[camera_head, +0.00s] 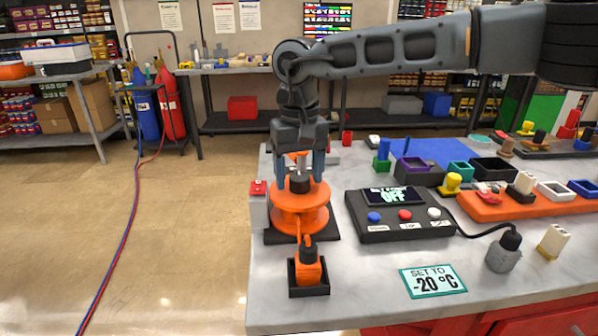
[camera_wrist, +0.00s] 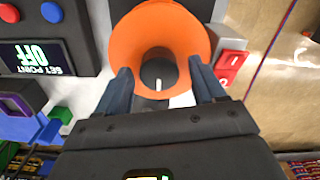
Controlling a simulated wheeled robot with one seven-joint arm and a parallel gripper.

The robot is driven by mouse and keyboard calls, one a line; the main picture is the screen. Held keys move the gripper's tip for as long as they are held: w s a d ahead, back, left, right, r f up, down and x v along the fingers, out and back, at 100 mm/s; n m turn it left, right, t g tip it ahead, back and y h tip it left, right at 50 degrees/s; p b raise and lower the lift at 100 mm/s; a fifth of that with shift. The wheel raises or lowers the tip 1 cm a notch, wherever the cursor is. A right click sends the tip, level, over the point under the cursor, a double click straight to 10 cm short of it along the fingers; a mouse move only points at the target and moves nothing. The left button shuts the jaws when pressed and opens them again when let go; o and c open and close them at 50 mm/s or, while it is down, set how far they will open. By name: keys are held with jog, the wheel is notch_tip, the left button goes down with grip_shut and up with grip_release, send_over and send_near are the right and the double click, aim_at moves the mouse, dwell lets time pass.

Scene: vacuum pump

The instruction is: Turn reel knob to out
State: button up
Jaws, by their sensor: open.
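The orange reel (camera_head: 299,215) stands on a black base at the left end of the workbench. Its dark round knob (camera_head: 300,183) is on top and shows in the wrist view (camera_wrist: 160,74) with a short white mark. My gripper (camera_head: 300,178) points down over the reel with its fingers apart. In the wrist view the two fingers (camera_wrist: 160,80) are on either side of the knob, with gaps visible; I cannot tell whether they touch it. No "out" label is readable.
A control box (camera_head: 402,213) reading "SET POINT OFF" is to the right. A red switch box (camera_head: 258,190) is close left of the reel. An orange plug-like part sits in a black holder (camera_head: 308,274) in front. A "-20 °C" card (camera_head: 433,281) lies front right.

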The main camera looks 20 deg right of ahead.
aim_at(299, 176)
notch_tip(299, 176, up, 8)
jog(key=shift+f+b, duration=0.1)
jog(key=shift+b, duration=0.2)
dwell(0.3)
